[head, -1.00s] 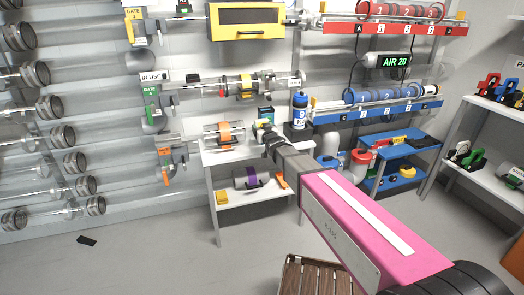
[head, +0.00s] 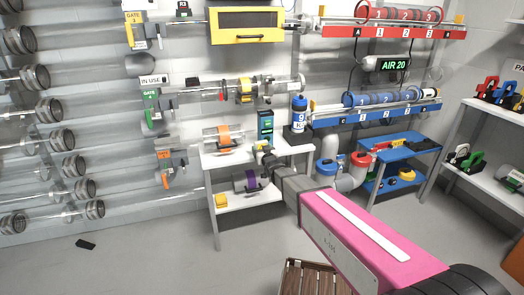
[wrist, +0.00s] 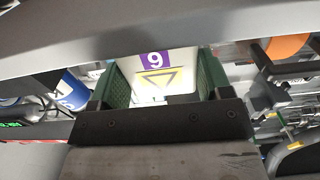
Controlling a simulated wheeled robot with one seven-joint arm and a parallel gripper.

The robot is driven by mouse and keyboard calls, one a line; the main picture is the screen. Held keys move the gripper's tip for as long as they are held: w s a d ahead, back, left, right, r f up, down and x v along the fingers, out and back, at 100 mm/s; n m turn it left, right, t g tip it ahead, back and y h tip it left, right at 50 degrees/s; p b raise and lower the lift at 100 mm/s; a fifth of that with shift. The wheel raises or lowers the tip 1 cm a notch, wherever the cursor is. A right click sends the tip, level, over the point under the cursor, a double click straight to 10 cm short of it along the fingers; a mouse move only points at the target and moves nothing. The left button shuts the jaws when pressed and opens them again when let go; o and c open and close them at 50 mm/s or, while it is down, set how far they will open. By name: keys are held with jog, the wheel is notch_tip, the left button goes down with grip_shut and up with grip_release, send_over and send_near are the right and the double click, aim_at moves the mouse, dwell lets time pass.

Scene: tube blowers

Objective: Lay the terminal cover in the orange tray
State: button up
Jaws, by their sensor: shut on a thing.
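In the wrist view my gripper (wrist: 156,88) has its green fingers shut on a pale panel (wrist: 182,60), apparently the terminal cover, with a purple "9" label and a yellow triangle. In the head view my gripper (head: 260,149) is small and partly hidden by my arm, over the white bench; the held piece is hard to make out there. A teal terminal (head: 265,124) with a dark screen stands just above and behind it. I cannot make out an orange tray for sure; an orange panel (head: 513,257) is cut off at the right edge.
The white bench (head: 225,158) holds a tube with an orange band (head: 224,134) and a blue-white bottle (head: 299,113). Its lower shelf holds a purple-banded cylinder (head: 250,182) and a yellow box (head: 221,200). A blue table (head: 410,148) stands right. The floor at left is mostly clear.

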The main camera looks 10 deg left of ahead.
jog(key=shift+f, duration=0.1)
jog(key=o, duration=1.1)
jog(key=shift+o, duration=0.4)
